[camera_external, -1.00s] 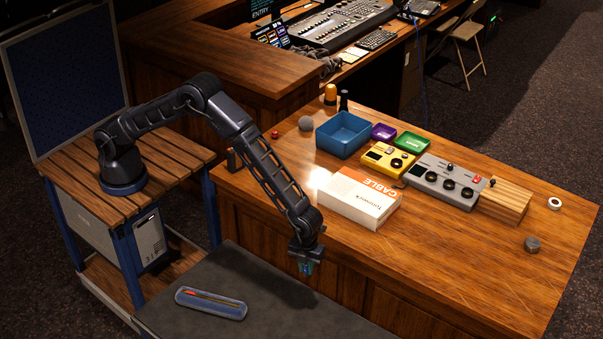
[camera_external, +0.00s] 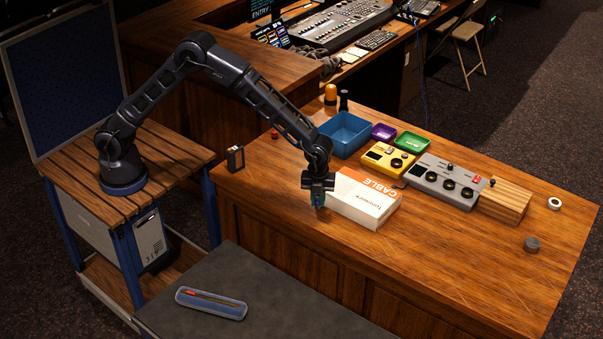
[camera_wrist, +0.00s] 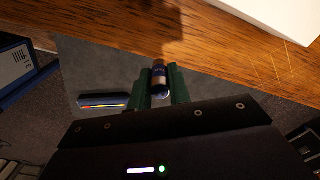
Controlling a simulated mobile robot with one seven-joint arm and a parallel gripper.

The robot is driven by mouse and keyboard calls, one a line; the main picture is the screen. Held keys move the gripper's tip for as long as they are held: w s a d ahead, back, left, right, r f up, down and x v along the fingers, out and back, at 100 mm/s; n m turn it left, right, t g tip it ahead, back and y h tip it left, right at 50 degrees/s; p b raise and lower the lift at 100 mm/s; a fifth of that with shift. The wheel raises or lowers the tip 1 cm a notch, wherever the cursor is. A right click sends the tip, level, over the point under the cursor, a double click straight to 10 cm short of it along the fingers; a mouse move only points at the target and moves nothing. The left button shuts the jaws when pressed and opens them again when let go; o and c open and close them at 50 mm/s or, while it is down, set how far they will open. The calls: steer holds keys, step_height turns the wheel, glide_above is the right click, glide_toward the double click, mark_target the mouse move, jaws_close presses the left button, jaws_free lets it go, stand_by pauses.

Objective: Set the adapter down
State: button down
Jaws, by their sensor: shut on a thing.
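My gripper (camera_external: 318,200) is over the front edge of the wooden desk, just left of the white and orange cable box. It points down. In the wrist view the green fingers (camera_wrist: 165,86) are shut on the adapter (camera_wrist: 159,78), a small dark cylinder with a pale metallic band and end. In the external view the adapter is mostly hidden between the fingers. It appears held above the desk, but I cannot tell the exact gap to the surface.
The cable box (camera_external: 362,198) stands close on the right. A blue bin (camera_external: 343,146), purple tray (camera_external: 383,131), green tray (camera_external: 411,141), yellow device (camera_external: 388,158) and grey pedal unit (camera_external: 443,186) are behind. A blue pen case (camera_external: 211,304) lies on the lower grey bench (camera_external: 270,300).

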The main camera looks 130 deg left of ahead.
steer(key=s+a+r+n, duration=0.3)
steer(key=s+a+r, duration=0.3)
steer(key=s+a, duration=0.5)
steer(key=s+a+r+n, duration=0.2)
steer(key=s+a+r, duration=0.5)
steer(key=s, duration=0.6)
steer(key=f, duration=0.6)
steer(key=a+f, duration=0.1)
steer(key=f, duration=1.3)
steer(key=shift+w+a, duration=0.1)
steer(key=shift+a, duration=0.1)
steer(key=shift+f, duration=0.15)
steer(key=c, duration=1.3)
jaws_free()
step_height(320, 180, up, 12)
